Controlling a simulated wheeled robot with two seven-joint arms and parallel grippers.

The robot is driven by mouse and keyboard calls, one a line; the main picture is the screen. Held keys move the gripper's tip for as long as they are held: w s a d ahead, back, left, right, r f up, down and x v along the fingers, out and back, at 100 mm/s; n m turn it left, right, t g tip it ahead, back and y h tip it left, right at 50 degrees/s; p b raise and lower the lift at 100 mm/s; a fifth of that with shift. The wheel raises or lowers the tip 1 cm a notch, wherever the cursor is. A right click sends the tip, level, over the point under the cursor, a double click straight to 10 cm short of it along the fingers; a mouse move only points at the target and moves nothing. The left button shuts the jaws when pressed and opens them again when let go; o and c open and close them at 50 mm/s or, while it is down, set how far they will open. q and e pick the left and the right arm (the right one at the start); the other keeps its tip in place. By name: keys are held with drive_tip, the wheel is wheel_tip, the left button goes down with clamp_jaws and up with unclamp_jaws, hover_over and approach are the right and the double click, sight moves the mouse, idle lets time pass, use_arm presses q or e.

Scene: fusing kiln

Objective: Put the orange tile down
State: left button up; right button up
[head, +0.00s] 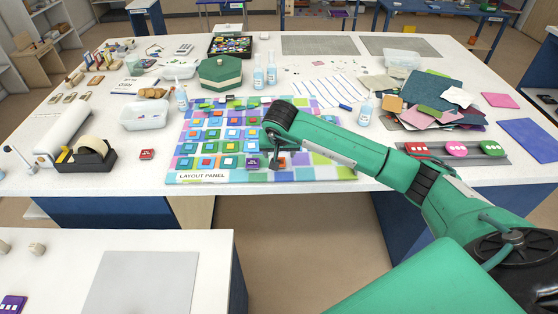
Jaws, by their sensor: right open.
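The layout panel (320,174) lies on the white table and carries rows of coloured square tiles. My right gripper (280,163) points down, open, low over the panel's front right part, just right of a purple tile (252,162). A small orange-red patch shows at the fingertips and may be the orange tile; the gripper partly hides it, and I cannot tell whether it touches the fingers. Several other tiles on the panel have orange or red centres, such as one in the front row (204,162). My left gripper is out of view.
A tape dispenser (88,157) and a clear tub (145,114) stand left of the panel. Bottles, a green hexagonal box (220,72) and a bead tray stand behind it.

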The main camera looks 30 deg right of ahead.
drive_tip(key=b+v, duration=0.1)
drive_tip(key=v, duration=0.5)
